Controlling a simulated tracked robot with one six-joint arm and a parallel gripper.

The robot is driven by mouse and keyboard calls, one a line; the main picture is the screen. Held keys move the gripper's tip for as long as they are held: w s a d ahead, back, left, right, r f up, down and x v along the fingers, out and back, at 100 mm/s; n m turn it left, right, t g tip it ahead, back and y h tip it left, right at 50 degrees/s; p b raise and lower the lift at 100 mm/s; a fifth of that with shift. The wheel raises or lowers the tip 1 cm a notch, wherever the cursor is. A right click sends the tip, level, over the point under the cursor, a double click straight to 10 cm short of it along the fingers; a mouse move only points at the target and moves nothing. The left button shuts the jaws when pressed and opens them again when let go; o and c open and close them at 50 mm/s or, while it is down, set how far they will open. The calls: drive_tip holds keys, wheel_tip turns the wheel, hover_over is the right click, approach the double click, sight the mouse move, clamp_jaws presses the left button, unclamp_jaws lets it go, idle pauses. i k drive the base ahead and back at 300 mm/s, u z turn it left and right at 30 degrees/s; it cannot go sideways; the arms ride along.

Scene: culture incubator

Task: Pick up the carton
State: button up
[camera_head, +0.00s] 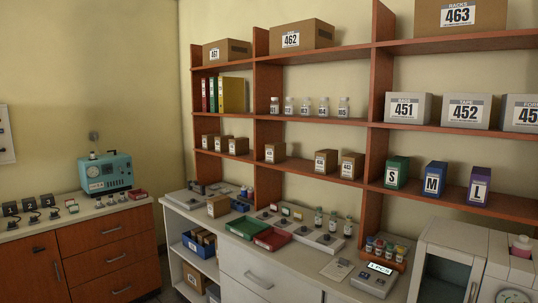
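Several brown cardboard boxes could be the carton; I cannot tell which one is meant. One small brown carton (218,206) stands upright on the left part of the white counter (205,225). Larger brown boxes labelled 461 (236,50), 462 (312,36) and 463 (485,16) stand on the top shelf. Small brown boxes, among them a left group (238,146), a single one (275,153) and a right pair (351,165), stand on a lower shelf. My gripper is not in view.
A green tray (243,228) and a red tray (272,238) lie beside the small carton, with bottles (333,222) to their right. A blue bin (199,246) sits below the counter. A teal machine (107,173) stands on the left cabinet. A white appliance (448,260) fills the lower right.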

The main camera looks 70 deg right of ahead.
sight(275, 152)
drive_tip(key=z, duration=1.25)
drive_tip(key=i, duration=3.45)
